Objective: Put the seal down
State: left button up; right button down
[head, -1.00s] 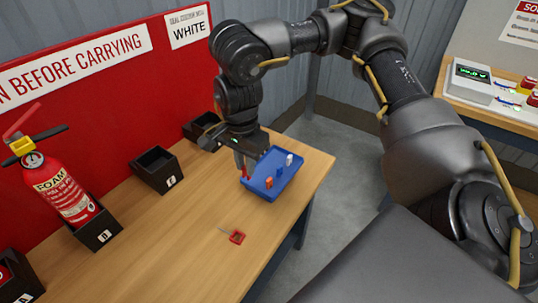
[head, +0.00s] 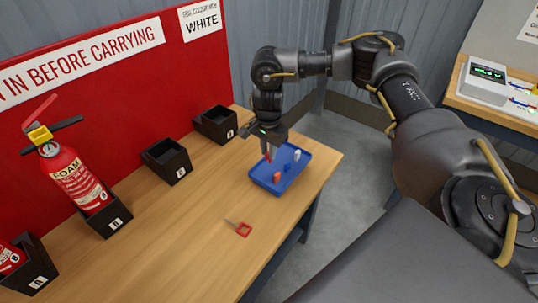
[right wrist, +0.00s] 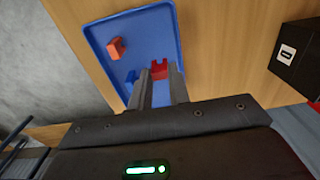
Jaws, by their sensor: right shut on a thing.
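My right gripper (head: 266,154) points down over the blue tray (head: 262,183) at the right end of the bench. It is shut on a red seal (right wrist: 159,70), which shows between the fingertips in the right wrist view. The seal is over the tray; I cannot tell whether it touches the tray floor. In the tray are an orange seal (head: 277,176), a white seal (head: 297,155) and a blue seal (right wrist: 132,77) close beside the fingers. My left gripper is not in view.
A red foam extinguisher (head: 75,178) stands in a black holder at the left. Empty black holders (head: 167,161) line the back of the bench. A red pin (head: 243,229) lies in front of the tray. The sign (head: 201,20) reads WHITE.

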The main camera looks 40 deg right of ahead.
aim_at(268, 154)
notch_tip(268, 154, down, 2)
jog(key=shift+f+p, duration=0.15)
jog(key=shift+p, duration=0.15)
jog(key=shift+f, duration=0.4)
jog(key=c, duration=1.3)
grip_release()
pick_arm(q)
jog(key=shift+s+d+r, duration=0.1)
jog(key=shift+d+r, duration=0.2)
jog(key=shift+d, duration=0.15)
pick_arm(e)
jog(key=shift+r, duration=0.1)
